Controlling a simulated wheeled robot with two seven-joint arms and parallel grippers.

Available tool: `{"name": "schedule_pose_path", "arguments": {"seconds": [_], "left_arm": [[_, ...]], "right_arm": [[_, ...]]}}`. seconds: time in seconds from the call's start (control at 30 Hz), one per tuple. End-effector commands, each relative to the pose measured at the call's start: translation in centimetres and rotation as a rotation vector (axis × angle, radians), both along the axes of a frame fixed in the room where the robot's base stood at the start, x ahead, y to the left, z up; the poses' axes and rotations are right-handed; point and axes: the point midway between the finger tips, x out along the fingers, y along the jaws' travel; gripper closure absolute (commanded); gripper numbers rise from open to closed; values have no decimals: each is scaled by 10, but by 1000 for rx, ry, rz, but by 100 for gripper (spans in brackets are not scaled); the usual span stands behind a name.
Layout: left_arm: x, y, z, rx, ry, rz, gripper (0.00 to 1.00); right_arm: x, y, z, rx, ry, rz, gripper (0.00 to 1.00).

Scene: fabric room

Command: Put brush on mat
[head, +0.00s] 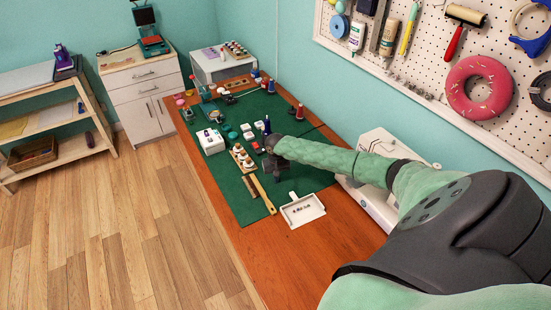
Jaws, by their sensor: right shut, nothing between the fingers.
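A long light-wood piece that looks like the brush (263,194) lies slanted on the right part of the green mat (228,196), its near end by the mat's front edge. The mat is spread over the wooden table. My right gripper (274,168) is over the mat, just beyond the far end of this piece and apart from it. It is small and dark here, shut and empty. My left gripper is not in view.
A white tray (302,210) with small dark bits lies right of the brush. A wooden spool rack (243,158), a white box (211,142) and a white machine (375,190) stand nearby. The table's front right is bare.

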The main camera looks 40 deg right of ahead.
Motion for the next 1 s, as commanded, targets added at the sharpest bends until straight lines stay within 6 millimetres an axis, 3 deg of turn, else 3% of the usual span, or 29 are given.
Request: {"name": "schedule_pose_path", "arguments": {"seconds": [0.3,0.43,0.77,1.0], "left_arm": [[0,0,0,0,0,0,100],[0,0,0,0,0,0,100],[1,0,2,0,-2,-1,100],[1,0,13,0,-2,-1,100]], "right_arm": [[0,0,0,0,0,0,100],[0,0,0,1,0,0,77],[1,1,3,1,-2,0,77],[4,-3,18,2,-2,0,77]]}}
